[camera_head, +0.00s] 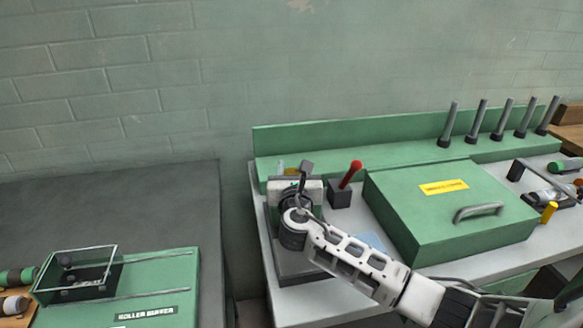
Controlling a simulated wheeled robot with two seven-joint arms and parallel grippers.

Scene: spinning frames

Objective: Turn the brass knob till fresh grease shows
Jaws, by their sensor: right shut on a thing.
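My right arm comes in from the lower right, and its gripper (304,172) is over the left end of the grey bench, in front of the green back rail. It is shut. A small brass-coloured piece, which looks like the brass knob (291,171), shows just beyond the gripper. The gripper and wrist hide most of it, so the contact itself is not clear. I cannot make out any grease. My left gripper is not in view.
A red-handled lever (352,174) on a dark block stands close right of my gripper. A green lidded box (440,215) with a yellow label sits further right. Several grey pegs (478,118) stand along the back. A green roller unit (160,285) is on the dark table at left.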

